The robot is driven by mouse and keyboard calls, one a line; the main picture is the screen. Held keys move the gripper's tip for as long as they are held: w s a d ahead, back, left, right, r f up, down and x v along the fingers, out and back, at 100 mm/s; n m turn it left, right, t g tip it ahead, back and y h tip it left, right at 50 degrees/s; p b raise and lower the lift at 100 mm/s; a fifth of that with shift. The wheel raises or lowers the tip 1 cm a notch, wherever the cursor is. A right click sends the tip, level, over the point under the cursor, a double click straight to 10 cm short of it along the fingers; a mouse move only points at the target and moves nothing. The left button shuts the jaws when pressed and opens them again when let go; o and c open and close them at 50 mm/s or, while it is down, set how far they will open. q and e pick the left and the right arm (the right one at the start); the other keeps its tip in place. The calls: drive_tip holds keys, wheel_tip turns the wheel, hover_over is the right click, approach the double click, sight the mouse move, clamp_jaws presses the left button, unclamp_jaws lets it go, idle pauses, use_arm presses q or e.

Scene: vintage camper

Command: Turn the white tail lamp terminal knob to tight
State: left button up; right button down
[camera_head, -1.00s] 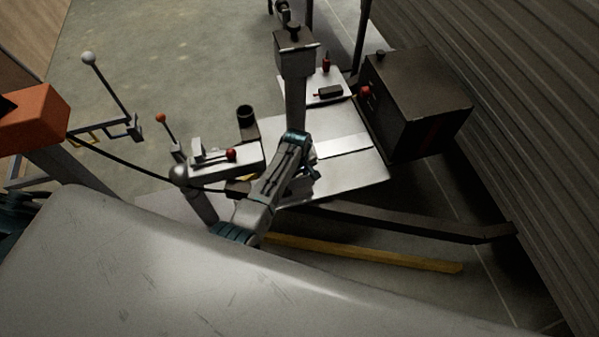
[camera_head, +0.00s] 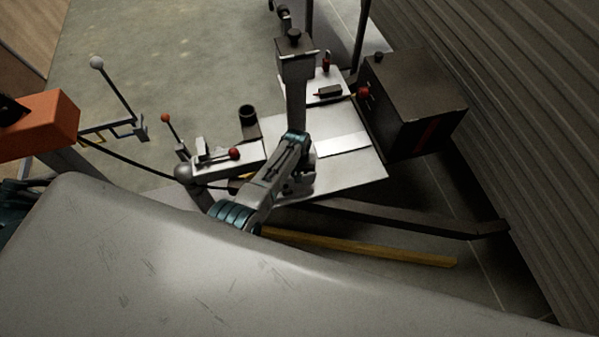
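I cannot make out a white terminal knob for the tail lamp in the camera_head view. A light plate (camera_head: 331,87) at the back carries a small red knob (camera_head: 326,64) and a black block (camera_head: 327,93). Another red knob (camera_head: 364,92) sits by the dark box. My arm with teal joints, seemingly the right one, reaches up over the metal plate from the bottom centre. Its gripper end is small and partly hidden behind its own links near the plate, so its fingers cannot be read. My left gripper is not in view; only a bit of teal arm shows at the far left.
A dark box (camera_head: 412,105) stands right of the metal plate (camera_head: 352,165), beside a corrugated wall (camera_head: 530,120).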

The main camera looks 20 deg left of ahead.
idle(0.4)
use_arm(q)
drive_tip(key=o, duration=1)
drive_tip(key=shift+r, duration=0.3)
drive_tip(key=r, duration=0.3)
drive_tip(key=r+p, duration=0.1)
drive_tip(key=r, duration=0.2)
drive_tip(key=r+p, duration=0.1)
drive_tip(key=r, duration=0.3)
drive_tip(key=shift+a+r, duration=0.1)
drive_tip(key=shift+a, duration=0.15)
use_arm(e)
drive_tip(key=s+f, duration=0.2)
drive_tip(key=s, duration=0.3)
drive_tip(key=shift+s+d+f, duration=0.2)
drive_tip(key=shift+d+f, duration=0.05)
drive_tip(key=shift+f, duration=0.1)
